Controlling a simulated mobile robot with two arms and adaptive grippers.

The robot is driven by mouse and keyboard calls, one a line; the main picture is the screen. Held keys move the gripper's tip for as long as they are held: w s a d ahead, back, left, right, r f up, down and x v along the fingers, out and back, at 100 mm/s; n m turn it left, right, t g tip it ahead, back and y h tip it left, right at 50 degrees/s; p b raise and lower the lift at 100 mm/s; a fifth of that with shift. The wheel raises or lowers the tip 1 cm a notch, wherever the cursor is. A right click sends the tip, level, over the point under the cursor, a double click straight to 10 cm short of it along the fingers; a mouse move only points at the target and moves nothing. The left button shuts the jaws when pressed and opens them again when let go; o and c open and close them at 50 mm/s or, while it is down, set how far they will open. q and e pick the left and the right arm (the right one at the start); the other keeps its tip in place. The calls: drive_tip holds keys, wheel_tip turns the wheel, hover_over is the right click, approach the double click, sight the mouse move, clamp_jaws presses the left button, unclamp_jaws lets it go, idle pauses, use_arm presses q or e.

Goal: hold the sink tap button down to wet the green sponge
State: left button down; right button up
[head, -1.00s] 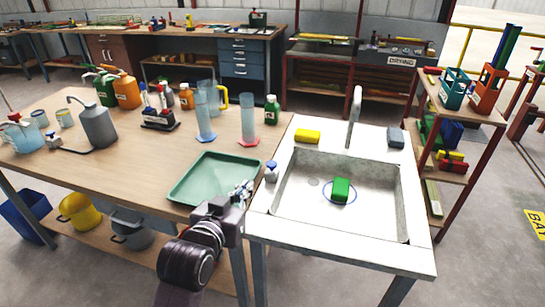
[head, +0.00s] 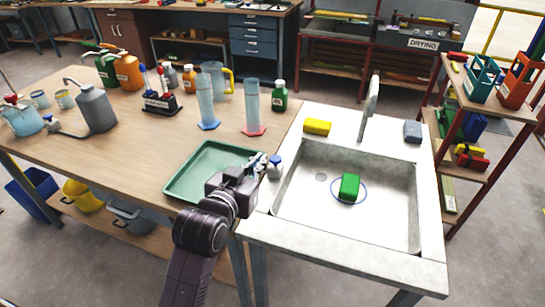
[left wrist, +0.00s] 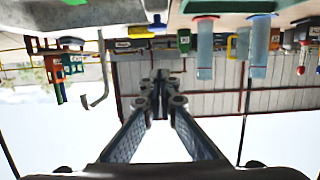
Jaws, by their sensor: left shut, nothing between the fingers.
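The sink tap button (head: 274,167), a small white piece with a blue top, stands by the sink's left rim. It also shows upside down in the left wrist view (left wrist: 157,20). The green sponge (head: 349,187) lies on the floor of the sink basin (head: 300,205), inside a blue ring, below the grey tap (head: 370,105). My left gripper (head: 260,164) is shut and empty, just left of the button and close to it. I cannot tell whether they touch. Its closed fingers (left wrist: 159,80) fill the middle of the left wrist view. My right gripper is out of view.
A green tray (head: 185,188) lies on the bench under and left of my left gripper. A yellow sponge (head: 317,127) and a grey-blue block (head: 413,132) sit on the sink's back rim. Measuring cylinders (head: 253,105) and bottles stand behind the tray.

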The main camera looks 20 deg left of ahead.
use_arm(q)
drive_tip(key=p, duration=0.1)
hover_over(276, 159)
drive_tip(key=s, duration=0.2)
wheel_tip(276, 159, down, 2)
drive_tip(key=shift+a+f, duration=0.15)
drive_tip(key=shift+f, duration=0.95)
drive_tip(key=shift+a+f, duration=0.1)
drive_tip(key=shift+f, duration=0.95)
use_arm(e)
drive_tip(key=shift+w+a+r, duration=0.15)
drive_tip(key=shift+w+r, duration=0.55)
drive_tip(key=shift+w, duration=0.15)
